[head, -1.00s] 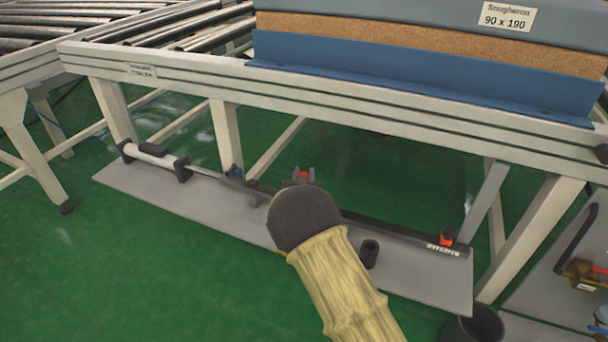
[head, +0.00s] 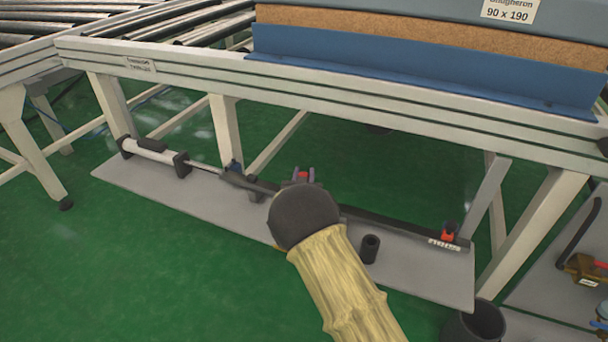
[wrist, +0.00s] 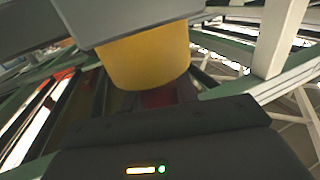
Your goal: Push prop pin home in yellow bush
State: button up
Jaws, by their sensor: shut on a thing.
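My gripper (head: 304,175) is low over the grey board, mostly hidden in the head view behind my own rounded black wrist. Its fingertips show just past the wrist, on either side of a red piece that looks like the prop pin's head. The red piece also shows darkly in the wrist view (wrist: 160,96), between the fingers and just below a wide yellow cylinder (wrist: 145,57). That cylinder appears to be the yellow bush, under a grey block. The pin's shaft and how deep it sits are hidden.
A long dark bar with a pale cylinder (head: 150,151) lies along the grey board (head: 215,205). A red bush (head: 448,232) is near its right end. A black cup (head: 370,248) stands right of my wrist. The white conveyor frame (head: 330,88) and its legs rise behind.

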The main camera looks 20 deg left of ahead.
jog(key=shift+f, duration=0.45)
jog(key=o, duration=1.2)
jog(key=shift+c, duration=0.2)
jog(key=p+v, duration=0.6)
jog(key=v, duration=1.1)
jog(key=shift+s, duration=0.2)
